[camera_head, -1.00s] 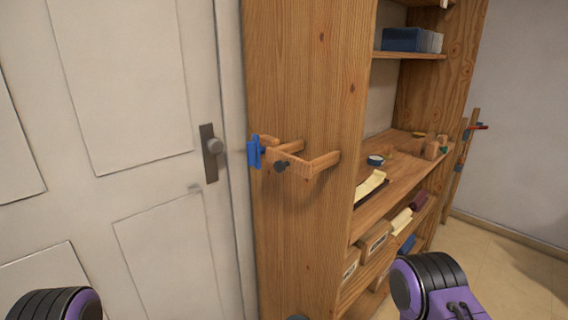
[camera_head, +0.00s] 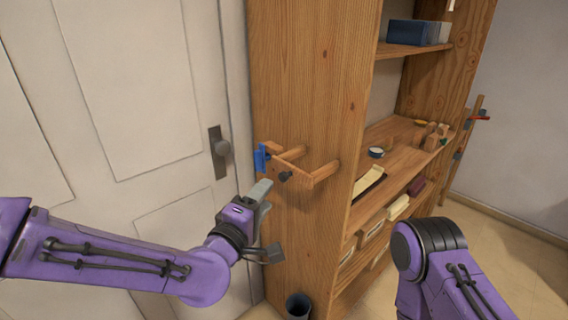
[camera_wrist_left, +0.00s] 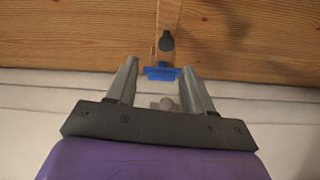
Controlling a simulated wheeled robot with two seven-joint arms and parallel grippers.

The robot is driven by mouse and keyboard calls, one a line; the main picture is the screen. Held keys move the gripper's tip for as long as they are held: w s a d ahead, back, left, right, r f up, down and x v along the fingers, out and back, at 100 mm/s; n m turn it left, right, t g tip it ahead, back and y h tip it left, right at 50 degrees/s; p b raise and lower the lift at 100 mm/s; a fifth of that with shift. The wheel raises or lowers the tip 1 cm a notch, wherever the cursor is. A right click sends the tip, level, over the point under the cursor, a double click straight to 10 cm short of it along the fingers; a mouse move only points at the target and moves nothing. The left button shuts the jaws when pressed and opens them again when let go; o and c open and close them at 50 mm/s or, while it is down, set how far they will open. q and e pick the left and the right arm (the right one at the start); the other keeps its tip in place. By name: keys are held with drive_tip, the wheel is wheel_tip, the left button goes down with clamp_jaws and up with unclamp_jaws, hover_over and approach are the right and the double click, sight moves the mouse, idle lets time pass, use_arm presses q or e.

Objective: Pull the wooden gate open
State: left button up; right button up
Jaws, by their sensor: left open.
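A small wooden bar frame (camera_head: 290,155) sticks out from the side of a wooden shelf unit, and I take it to be the gate. A blue piece (camera_head: 261,158) sits at its left end, with a dark knob (camera_head: 285,176) on the bar. My left gripper (camera_head: 266,197) is open and empty, just below the blue piece and apart from it. In the left wrist view the blue piece (camera_wrist_left: 162,73) lies beyond and between the fingertips, with the knob (camera_wrist_left: 167,42) above it. My right arm shows at lower right, but its gripper is out of view.
A white panelled door (camera_head: 110,110) with a grey handle (camera_head: 220,150) stands left of the shelf unit (camera_head: 310,70). Its shelves hold boxes and a roll of tape (camera_head: 376,152). A dark bin (camera_head: 298,305) stands on the floor below. The space before the bar frame is clear.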

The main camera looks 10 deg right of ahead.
sight(282, 178)
use_arm(q)
drive_tip(key=shift+n, duration=0.5)
drive_tip(key=p+x, duration=0.1)
drive_tip(key=x, duration=0.2)
drive_tip(key=p+x, duration=0.1)
drive_tip(key=x, duration=0.2)
drive_tip(key=f+p+x, duration=0.1)
drive_tip(key=x, duration=0.3)
drive_tip(key=shift+d+p, duration=0.1)
drive_tip(key=shift+p, duration=0.2)
drive_tip(key=shift+w+d, duration=0.1)
drive_tip(key=shift+w, duration=0.2)
drive_tip(key=shift+c, duration=0.4)
clamp_jaws()
